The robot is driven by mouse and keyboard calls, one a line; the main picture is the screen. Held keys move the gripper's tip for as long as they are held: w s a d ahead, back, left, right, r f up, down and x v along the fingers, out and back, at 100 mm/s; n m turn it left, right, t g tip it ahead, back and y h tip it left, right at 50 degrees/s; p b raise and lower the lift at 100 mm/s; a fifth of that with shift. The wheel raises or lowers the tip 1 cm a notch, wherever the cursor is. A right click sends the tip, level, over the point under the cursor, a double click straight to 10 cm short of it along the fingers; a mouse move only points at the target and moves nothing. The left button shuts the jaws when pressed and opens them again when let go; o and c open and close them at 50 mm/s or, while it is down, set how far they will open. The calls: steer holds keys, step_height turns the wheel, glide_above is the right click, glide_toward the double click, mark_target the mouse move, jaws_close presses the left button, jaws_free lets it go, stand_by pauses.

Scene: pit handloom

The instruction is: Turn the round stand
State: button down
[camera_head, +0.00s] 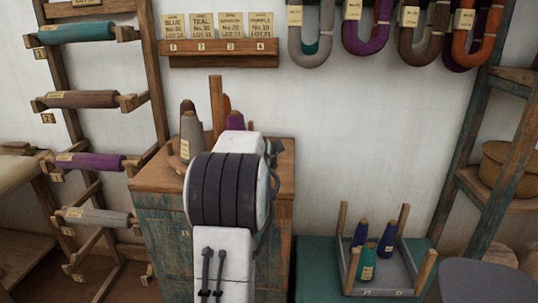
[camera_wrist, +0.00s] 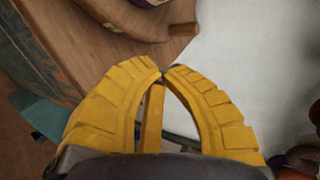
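The round stand (camera_head: 217,100) is on the wooden cabinet in the head view, with an upright post in its middle. A grey cone (camera_head: 191,138), a darker brown cone (camera_head: 187,107) and a purple cone (camera_head: 235,121) stand around the post; part of another shows behind. My arm hides much of the stand's right and front. In the wrist view a curved wooden rim (camera_wrist: 150,28), apparently the stand's, lies beyond the fingertips, apart from them in the picture. My gripper (camera_wrist: 163,72) has its yellow fingertips together with nothing seen between them. The head view hides the gripper.
The cabinet top (camera_head: 155,178) bears the stand. A label rack (camera_head: 220,55) and hanging yarn skeins (camera_head: 365,30) are on the wall above. A rack of wound rods (camera_head: 95,160) stands left. An upturned stool (camera_head: 383,275) with several cones sits lower right.

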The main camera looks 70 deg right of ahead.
steer(key=p+x, duration=0.1)
steer(key=x, duration=0.5)
steer(key=r+p+x, duration=0.1)
steer(key=x, duration=0.2)
steer(key=shift+w+d+f+p, duration=0.15)
steer(key=shift+d+p, duration=0.15)
steer(key=shift+d, duration=0.25)
steer(key=shift+w+d, duration=0.15)
steer(key=shift+d, duration=0.6)
steer(key=shift+d+f, duration=0.1)
